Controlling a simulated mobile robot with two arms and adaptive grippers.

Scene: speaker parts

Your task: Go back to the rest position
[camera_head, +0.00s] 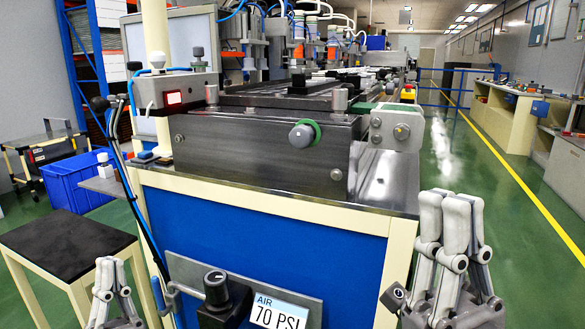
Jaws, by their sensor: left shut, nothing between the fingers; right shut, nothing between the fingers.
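My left gripper (110,268) is low at the left of the head view, pointing up, with its fingers together and nothing between them. It appears in front of the dark-topped table and left of the machine's blue front panel. My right gripper (450,205) is at the lower right, also pointing up, with its fingers together and empty. It appears in front of the machine's right corner and the green floor. Both grippers look apart from the machine, though the exact gap cannot be told.
A large machine (260,150) with a blue front fills the middle. A black knob (215,285) and an air gauge label (280,312) stick out low. A dark-topped table (65,245) and blue bin (78,182) stand left. Green floor (505,210) is clear at right.

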